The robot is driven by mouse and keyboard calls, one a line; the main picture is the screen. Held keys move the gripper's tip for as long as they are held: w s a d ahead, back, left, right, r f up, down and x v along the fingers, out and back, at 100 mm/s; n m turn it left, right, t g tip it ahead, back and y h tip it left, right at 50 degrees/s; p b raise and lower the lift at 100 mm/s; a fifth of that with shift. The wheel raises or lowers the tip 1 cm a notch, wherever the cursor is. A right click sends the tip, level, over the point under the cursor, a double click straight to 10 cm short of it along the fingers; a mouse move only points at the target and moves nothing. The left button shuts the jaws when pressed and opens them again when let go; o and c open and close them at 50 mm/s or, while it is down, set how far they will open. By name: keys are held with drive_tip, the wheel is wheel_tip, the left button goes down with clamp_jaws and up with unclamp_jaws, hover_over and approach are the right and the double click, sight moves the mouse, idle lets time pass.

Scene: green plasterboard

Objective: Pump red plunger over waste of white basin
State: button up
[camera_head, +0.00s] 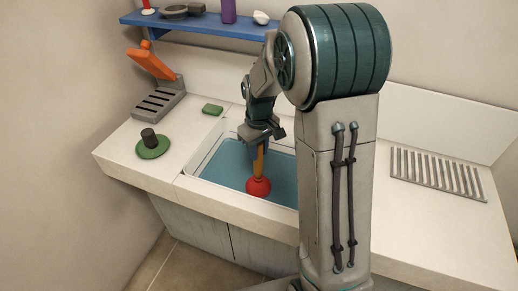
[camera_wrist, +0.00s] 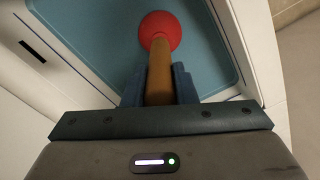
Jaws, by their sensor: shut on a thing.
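The red plunger (camera_head: 258,187) has a red rubber cup and an orange-brown wooden handle. My gripper (camera_head: 260,145) is shut on the upper part of the handle and holds it nearly upright, cup down. The cup is over the white basin (camera_head: 213,150), which has a blue-teal inside. In the wrist view the plunger cup (camera_wrist: 160,29) shows beyond my gripper (camera_wrist: 158,85), against the basin's blue floor. I cannot tell if the cup touches the floor. No waste opening shows; the cup or my arm may hide it. My arm hides the basin's right part.
A green sponge (camera_head: 213,109) lies behind the basin. A blue shelf (camera_head: 205,27) hangs above. A slatted drainer (camera_head: 437,174) lies right.

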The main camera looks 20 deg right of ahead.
drive_tip(key=shift+r+p, duration=2.5)
drive_tip(key=shift+r, duration=0.95)
drive_tip(key=shift+f, duration=0.15)
drive_tip(key=shift+f+b, duration=2.2)
drive_tip(key=shift+f, duration=0.65)
drive_tip(key=shift+f+b, duration=0.35)
drive_tip(key=shift+f, duration=0.1)
drive_tip(key=shift+r+p, duration=2.45)
drive_tip(key=shift+r, duration=1)
